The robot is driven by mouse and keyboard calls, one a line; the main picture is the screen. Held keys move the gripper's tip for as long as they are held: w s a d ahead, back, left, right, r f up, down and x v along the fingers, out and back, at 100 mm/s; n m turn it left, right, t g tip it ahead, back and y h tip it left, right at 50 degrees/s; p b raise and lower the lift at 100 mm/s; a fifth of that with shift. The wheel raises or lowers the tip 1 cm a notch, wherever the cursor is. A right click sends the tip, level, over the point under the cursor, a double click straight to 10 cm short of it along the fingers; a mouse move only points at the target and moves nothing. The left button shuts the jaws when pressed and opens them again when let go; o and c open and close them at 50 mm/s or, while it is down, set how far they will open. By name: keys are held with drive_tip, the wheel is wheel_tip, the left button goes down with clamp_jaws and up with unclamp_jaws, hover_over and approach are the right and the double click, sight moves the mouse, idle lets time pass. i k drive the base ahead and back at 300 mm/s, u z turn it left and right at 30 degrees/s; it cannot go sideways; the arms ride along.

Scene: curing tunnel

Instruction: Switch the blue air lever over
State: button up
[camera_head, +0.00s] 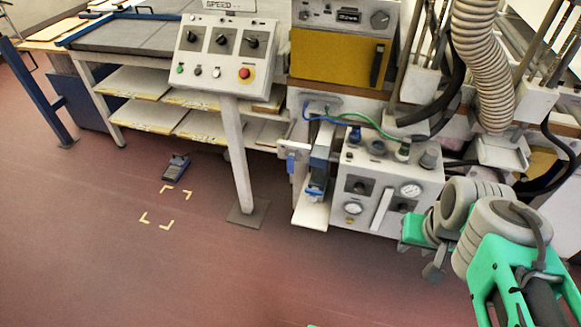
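A small blue part (291,163) sits on a white bracket at the left side of the white control unit; it looks like the blue air lever, but it is too small to tell which way it is set. Just right of it is a taller blue-and-grey upright part (319,165) with a blue lower end, above a white ledge (311,213). Blue and green hoses run from here over the control unit. My green and grey arm is folded at the lower right, clear of the lever.
The white control unit (377,183) has gauges and a white handle. A slanted panel (222,54) with knobs and a red button stands on a post (235,160). The front floor is clear.

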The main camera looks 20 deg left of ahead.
sight(290, 159)
drive_tip(key=u, duration=0.45)
drive_tip(key=k, duration=0.55)
drive_tip(key=u, duration=1.35)
drive_tip(key=i, duration=0.65)
drive_tip(key=z, duration=0.05)
